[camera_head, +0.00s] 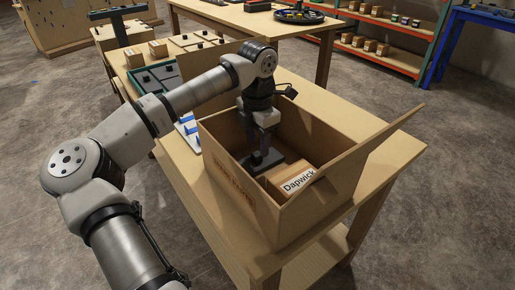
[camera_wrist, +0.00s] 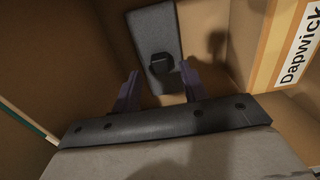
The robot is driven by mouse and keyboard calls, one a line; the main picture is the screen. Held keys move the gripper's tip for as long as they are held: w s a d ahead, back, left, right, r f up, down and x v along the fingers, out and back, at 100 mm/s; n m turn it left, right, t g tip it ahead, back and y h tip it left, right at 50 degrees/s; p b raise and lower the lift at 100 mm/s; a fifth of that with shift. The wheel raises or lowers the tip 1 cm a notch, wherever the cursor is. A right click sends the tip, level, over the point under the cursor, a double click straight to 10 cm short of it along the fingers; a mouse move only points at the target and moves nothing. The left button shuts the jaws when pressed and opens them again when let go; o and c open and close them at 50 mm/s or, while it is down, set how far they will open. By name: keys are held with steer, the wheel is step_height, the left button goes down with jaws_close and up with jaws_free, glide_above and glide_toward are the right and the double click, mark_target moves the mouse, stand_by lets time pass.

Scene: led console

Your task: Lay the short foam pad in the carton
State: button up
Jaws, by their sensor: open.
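The open cardboard carton (camera_head: 328,203) stands on the wooden table with its flaps up. A dark grey pad (camera_wrist: 153,28), which looks like the short foam pad, lies flat on the carton floor. It also shows in the head view (camera_head: 268,163). A black knob (camera_wrist: 160,64) stands up from the pad. My gripper (camera_wrist: 160,84) reaches down into the carton and is open, one finger to each side near the knob, with a gap between fingers and knob. In the head view my gripper (camera_head: 259,150) is just over the pad, and its fingertips are partly hidden.
A box labelled "Dapwick" (camera_head: 288,182) lies in the carton to the right of the pad. The carton walls stand close around my gripper. A green-edged tray (camera_head: 155,78) and blue and white pieces (camera_head: 189,128) are on the table behind the carton.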

mark_target(257, 153)
step_height(257, 153, up, 9)
stand_by(0.3)
